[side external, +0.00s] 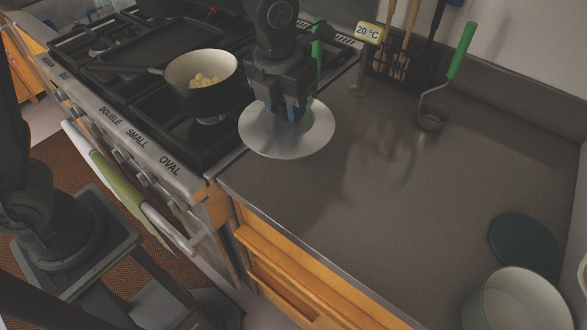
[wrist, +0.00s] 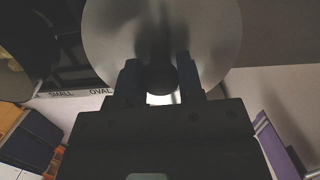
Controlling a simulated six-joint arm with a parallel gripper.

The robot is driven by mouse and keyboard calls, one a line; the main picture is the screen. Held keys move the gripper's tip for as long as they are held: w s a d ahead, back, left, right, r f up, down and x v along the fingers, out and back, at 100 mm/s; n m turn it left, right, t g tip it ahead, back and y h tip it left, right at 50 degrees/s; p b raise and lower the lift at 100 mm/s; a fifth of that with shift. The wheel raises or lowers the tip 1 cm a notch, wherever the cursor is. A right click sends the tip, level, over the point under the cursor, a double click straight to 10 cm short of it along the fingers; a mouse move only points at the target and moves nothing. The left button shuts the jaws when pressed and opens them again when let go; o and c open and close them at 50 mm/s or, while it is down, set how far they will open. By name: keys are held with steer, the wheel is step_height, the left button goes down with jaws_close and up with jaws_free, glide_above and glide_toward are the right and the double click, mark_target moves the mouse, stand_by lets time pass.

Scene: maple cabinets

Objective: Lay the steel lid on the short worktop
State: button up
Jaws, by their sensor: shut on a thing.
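The steel lid (side external: 286,138) is a round, flat metal disc under my gripper (side external: 294,112) in the side view. My gripper is shut on the lid's dark knob, which shows between the fingers in the wrist view (wrist: 160,80). The lid (wrist: 110,35) fills the upper middle of that view. In the side view it is over the left end of the grey worktop (side external: 370,215), close to the stove edge. I cannot tell whether its underside touches the worktop.
A pan (side external: 202,72) with pale pieces stands on the stove (side external: 150,120) to the left. A green-handled ladle (side external: 433,118), a utensil rack (side external: 395,62) and a 20 °C sign (side external: 368,33) are behind. A dark green disc (side external: 524,243) and a pot (side external: 518,300) are front right. Mid-worktop is clear.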

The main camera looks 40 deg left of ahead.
mark_target(288, 131)
steer(key=shift+s+d+f+m, duration=0.2)
steer(key=shift+s+d+f, duration=0.1)
steer(key=shift+d, duration=0.25)
steer(key=shift+s+d+f+m, duration=0.2)
steer(key=shift+d+f, duration=0.1)
steer(key=shift+d, duration=0.25)
step_height(288, 131, down, 5)
steer(key=shift+f, duration=2.3)
steer(key=shift+f, duration=0.15)
steer(key=o, duration=1.1)
steer(key=shift+c, duration=0.2)
steer(key=r, duration=0.3)
steer(key=s+r, duration=0.1)
steer(key=r, duration=0.7)
steer(key=shift+s+r, duration=0.15)
steer(key=shift+s, duration=0.1)
steer(key=shift+s+r, duration=0.15)
steer(key=shift+r, duration=0.35)
